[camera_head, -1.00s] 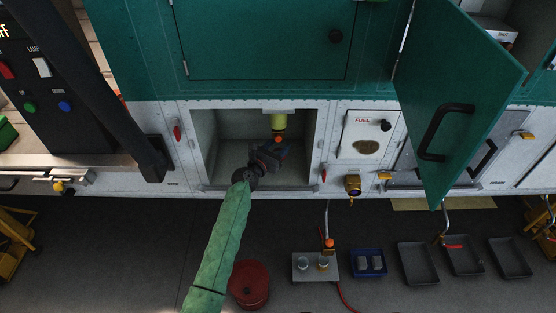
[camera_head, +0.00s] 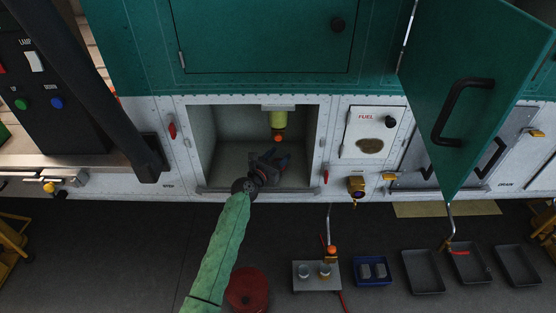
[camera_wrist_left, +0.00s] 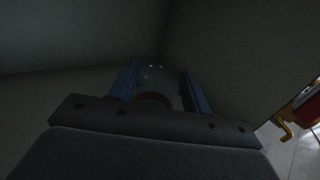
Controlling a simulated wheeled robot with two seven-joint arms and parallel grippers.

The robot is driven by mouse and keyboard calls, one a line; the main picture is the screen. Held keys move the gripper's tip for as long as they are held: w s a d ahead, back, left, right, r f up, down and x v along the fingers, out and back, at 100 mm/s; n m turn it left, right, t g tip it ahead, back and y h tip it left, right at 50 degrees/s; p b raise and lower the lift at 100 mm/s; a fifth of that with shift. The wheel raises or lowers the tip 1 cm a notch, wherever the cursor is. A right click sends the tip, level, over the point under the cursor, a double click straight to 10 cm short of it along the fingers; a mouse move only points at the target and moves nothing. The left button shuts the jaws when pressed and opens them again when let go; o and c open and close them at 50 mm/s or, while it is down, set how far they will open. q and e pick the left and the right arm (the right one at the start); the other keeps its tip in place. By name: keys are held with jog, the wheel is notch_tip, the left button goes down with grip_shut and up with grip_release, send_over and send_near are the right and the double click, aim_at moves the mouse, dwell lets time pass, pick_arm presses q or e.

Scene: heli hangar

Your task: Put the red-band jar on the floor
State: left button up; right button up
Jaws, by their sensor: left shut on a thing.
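My left gripper (camera_head: 281,160) reaches into the open bay in the white lower wall of the vehicle. In the left wrist view, its two blue fingers (camera_wrist_left: 158,88) are shut on a pale, glassy jar (camera_wrist_left: 157,77) with a dull red band at its near end. I take this as the red-band jar; it is dim, and the gripper hides it in the head view. The floor (camera_head: 130,245) lies below and in front of the bay. My right gripper is not in view.
A yellow-green cylinder with an orange end (camera_head: 278,122) hangs above the gripper. A green door (camera_head: 440,80) stands open at right. A red drum (camera_head: 247,288), a grey stand (camera_head: 302,282), a blue tray (camera_head: 359,279) and dark trays (camera_head: 421,270) are on the floor. The left floor has free room.

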pick_arm(q)
jog(key=shift+f, duration=0.1)
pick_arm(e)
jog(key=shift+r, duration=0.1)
pick_arm(q)
jog(key=o, duration=1.1)
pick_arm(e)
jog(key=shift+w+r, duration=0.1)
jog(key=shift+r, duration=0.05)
pick_arm(q)
jog(key=shift+s, duration=0.1)
jog(key=b+v, duration=0.2)
jog(key=v, duration=0.8)
jog(key=shift+s+a, duration=0.2)
jog(key=shift+s, duration=0.05)
jog(key=shift+s+a, duration=0.35)
jog(key=shift+s, duration=0.15)
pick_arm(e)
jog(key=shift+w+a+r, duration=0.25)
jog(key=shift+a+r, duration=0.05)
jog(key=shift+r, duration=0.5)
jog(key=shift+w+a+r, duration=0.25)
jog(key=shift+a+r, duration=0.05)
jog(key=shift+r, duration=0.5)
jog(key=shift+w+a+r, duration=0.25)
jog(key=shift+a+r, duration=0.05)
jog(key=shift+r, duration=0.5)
